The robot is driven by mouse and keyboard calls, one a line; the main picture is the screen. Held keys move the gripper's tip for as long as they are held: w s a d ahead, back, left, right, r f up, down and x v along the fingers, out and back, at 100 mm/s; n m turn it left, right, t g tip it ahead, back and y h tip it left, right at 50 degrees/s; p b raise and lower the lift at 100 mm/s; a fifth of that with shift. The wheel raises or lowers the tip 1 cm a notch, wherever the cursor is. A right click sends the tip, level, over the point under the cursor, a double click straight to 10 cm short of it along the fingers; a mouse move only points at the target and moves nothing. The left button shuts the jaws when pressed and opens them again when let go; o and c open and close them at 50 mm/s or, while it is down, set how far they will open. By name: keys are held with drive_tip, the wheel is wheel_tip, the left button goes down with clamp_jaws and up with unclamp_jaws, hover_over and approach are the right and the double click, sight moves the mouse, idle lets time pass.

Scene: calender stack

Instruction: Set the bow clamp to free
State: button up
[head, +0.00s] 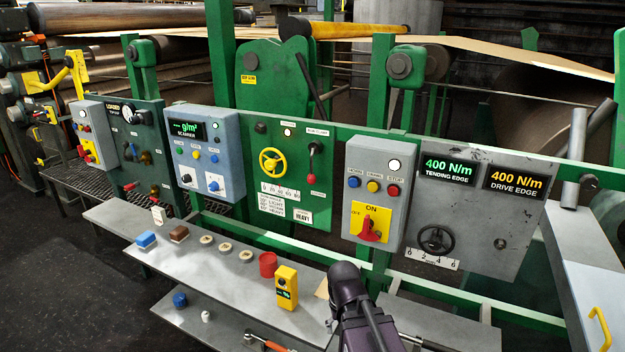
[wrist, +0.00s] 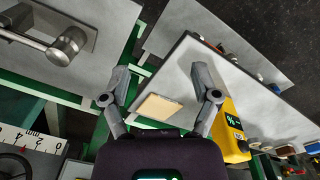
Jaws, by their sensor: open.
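No readable label in either view marks a bow clamp, so I cannot tell for certain which part it is. A grey metal post with a slanted rod (head: 572,192) stands at the right end of the machine; a similar rod and round head (wrist: 68,46) show at the upper left of the wrist view. A dark handwheel (head: 435,240) with a 0-to-6 scale sits on the grey tension panel (head: 480,205), with a small round fitting (head: 500,243) to its right. My gripper (wrist: 160,72) is open and empty over the shelf, apart from these controls.
The grey shelf (head: 235,283) holds a yellow meter (head: 286,290), a red cup (head: 268,264) and several small items. A tan pad (wrist: 158,107) shows between my fingers in the wrist view. Green rails and the switch box (head: 376,190) stand behind.

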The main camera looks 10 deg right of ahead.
drive_tip(key=w+d+r+m+t+h, duration=0.3)
drive_tip(key=w+d+h, duration=0.1)
drive_tip(key=w, duration=0.6)
drive_tip(key=m+t+h+p, duration=0.1)
drive_tip(key=t+h+p, duration=0.15)
drive_tip(key=t, duration=1.05)
approach(310, 180)
drive_tip(key=shift+v, duration=1.15)
drive_tip(key=shift+w, duration=0.15)
drive_tip(key=x, duration=1.3)
drive_tip(key=shift+w+d, duration=0.25)
drive_tip(key=shift+c, duration=0.2)
clamp_jaws()
